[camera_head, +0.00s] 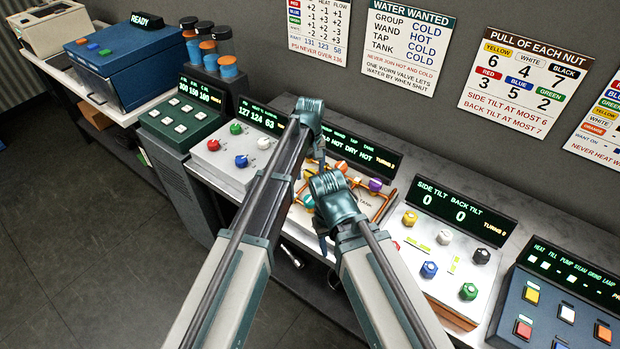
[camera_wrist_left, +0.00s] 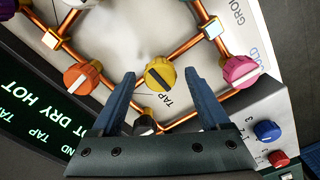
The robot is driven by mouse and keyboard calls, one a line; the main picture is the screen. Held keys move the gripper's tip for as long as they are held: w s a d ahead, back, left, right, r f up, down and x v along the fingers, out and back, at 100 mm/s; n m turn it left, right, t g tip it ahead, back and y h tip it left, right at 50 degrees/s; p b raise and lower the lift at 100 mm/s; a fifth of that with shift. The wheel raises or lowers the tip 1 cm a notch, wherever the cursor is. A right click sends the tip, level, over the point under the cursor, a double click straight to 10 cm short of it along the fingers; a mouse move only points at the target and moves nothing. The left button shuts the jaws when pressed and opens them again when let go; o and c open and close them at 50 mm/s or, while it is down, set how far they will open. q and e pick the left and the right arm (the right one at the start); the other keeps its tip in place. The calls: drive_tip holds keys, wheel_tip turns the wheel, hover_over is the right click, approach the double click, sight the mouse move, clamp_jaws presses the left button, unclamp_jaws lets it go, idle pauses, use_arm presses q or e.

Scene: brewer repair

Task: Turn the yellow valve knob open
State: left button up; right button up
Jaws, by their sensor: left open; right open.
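My left gripper (camera_wrist_left: 160,78) is open, with one blue finger on each side of the knob and a visible gap to each. I cannot tell how deep the fingers reach.
A lit display (camera_head: 357,151) stands behind the panel.

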use_arm(q)
drive_tip(key=shift+f, duration=0.3)
use_arm(e)
drive_tip(key=shift+f, duration=0.25)
use_arm(q)
clamp_jaws()
